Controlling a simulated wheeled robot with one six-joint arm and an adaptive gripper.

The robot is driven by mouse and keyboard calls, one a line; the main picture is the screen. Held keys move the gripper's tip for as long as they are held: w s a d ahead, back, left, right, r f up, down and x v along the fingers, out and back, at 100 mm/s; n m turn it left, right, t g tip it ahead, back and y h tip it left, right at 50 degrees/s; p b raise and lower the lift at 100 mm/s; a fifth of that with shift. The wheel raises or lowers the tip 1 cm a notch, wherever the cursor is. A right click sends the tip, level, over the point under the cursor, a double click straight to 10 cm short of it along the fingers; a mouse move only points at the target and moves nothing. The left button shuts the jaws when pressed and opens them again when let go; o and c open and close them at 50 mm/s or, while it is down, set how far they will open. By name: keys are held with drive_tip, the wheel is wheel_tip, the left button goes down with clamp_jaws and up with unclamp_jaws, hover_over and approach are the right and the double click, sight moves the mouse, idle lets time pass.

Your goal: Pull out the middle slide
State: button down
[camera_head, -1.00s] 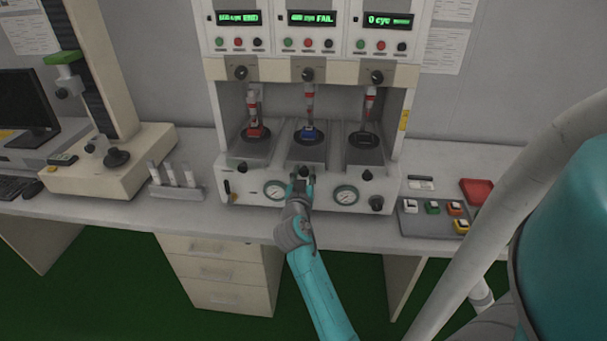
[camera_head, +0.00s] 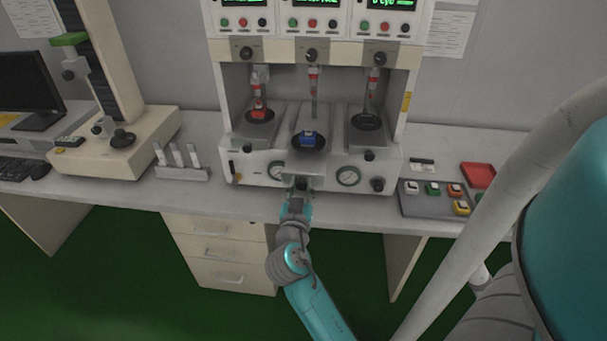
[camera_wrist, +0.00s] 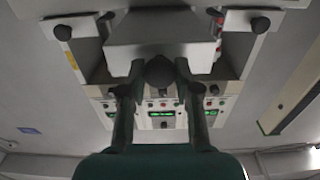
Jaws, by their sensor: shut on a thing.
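The middle slide (camera_head: 304,162) sits forward of the two slides beside it, out toward the machine's front. A blue part (camera_head: 307,138) rests on its dark round plate, clear of the red-banded plunger (camera_head: 314,82) behind. My gripper (camera_head: 301,186) is at the slide's front, shut on its dark knob, which is mostly hidden in the head view. In the wrist view, my gripper's fingers (camera_wrist: 157,90) flank the round black knob (camera_wrist: 160,71), under the pale slide (camera_wrist: 165,35).
The left slide (camera_head: 248,134) carries a red part (camera_head: 259,113). The right slide (camera_head: 368,138) has a bare dark plate. A grey box with coloured switches (camera_head: 436,197) and a red tray (camera_head: 478,174) lie at right.

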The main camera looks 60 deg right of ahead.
drive_tip(key=shift+s+a, duration=0.1)
drive_tip(key=shift+a, duration=0.2)
drive_tip(key=c, duration=0.8)
unclamp_jaws()
drive_tip(key=shift+c, duration=0.2)
drive_tip(key=shift+a, duration=0.1)
drive_tip(key=v, duration=1.1)
drive_tip(key=shift+s+a, duration=0.2)
drive_tip(key=shift+a, duration=0.15)
drive_tip(key=shift+f, duration=0.1)
